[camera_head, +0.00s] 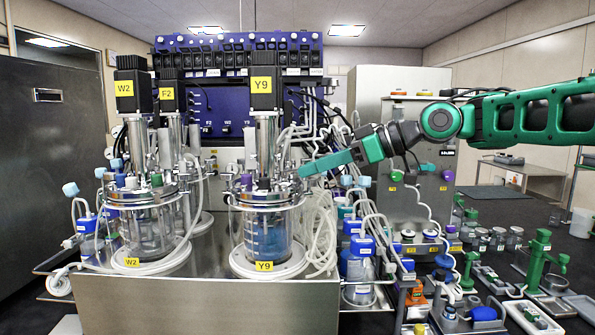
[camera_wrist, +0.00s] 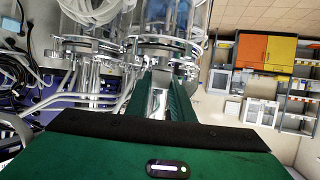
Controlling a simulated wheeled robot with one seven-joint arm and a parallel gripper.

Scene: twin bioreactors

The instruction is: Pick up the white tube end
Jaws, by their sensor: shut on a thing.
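My gripper (camera_head: 304,171) reaches in from the right in the head view, with its tips beside the lid of the Y9 glass vessel (camera_head: 268,233). In the wrist view my gripper (camera_wrist: 163,76) points away between pipes and vessel fittings. Its green fingers are closed around a small pale piece, the white tube end (camera_wrist: 157,103), of which only a part shows between them. The tube end is too small to make out in the head view. White tubing (camera_head: 321,235) hangs in loops just right of the Y9 vessel, below the gripper.
The W2 vessel (camera_head: 148,229) stands left of Y9 on the same metal bench (camera_head: 200,310). Pumps and bottles with blue caps (camera_head: 362,247) crowd the right side. Metal pipes (camera_wrist: 85,98) run close left of the fingers in the wrist view.

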